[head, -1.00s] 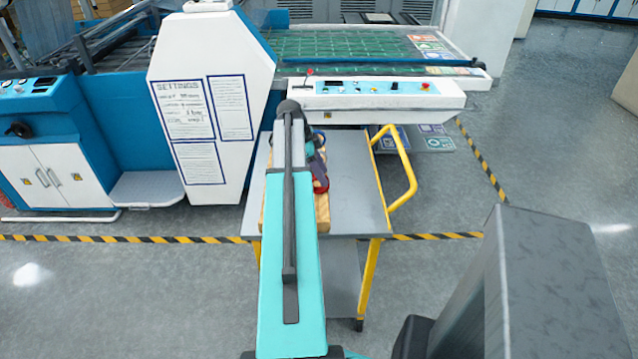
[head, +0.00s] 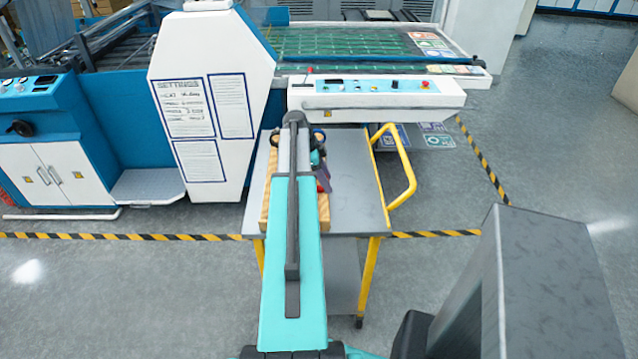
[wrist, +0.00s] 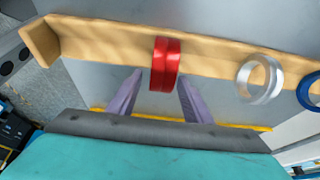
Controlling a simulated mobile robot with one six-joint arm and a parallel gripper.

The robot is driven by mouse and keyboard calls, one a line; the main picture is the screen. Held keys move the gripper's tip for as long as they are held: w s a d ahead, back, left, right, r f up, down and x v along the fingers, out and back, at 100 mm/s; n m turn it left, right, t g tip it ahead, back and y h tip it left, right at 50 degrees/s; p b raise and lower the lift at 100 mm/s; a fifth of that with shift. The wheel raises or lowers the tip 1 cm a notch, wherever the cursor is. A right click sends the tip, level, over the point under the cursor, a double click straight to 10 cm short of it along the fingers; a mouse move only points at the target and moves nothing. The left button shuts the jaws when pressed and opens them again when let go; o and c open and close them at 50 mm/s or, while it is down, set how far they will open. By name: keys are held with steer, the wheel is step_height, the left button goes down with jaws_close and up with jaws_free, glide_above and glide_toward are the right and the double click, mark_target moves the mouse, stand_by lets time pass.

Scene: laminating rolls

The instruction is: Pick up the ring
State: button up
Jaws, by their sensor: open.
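A red ring (wrist: 165,64) stands on edge on a long wooden holder (wrist: 95,43) in the wrist view. A clear whitish ring (wrist: 260,79) and a blue ring (wrist: 312,91) sit further right along the same holder. My gripper (wrist: 160,78) is open and empty, its two purple fingers pointing towards the red ring, one on each side of it in the picture. I cannot tell how far the fingertips are from the ring in depth. In the head view my arm covers much of the wooden holder (head: 265,207), and the red ring (head: 323,183) is partly hidden.
The holder lies on a grey cart (head: 357,185) with a yellow handle (head: 408,170). The cart's right side is bare. A white control panel (head: 375,98) and a white settings board (head: 205,110) of the machine stand close behind and to the left.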

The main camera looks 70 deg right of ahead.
jaws_close()
steer(key=shift+r, duration=0.1)
steer(key=shift+r+b, duration=0.8)
steer(key=shift+r, duration=0.85)
steer(key=w+a+b, duration=0.1)
steer(key=w+a, duration=0.1)
steer(key=w, duration=0.2)
steer(key=w+a+r+b, duration=0.1)
steer(key=w+a, duration=0.2)
steer(key=w, duration=0.2)
steer(key=w+a+b, duration=0.1)
steer(key=w+a, duration=0.1)
steer(key=w, duration=0.3)
steer(key=shift+w+a+r+b, duration=0.1)
steer(key=shift+a+r+b, duration=0.05)
steer(key=shift+r+b, duration=0.2)
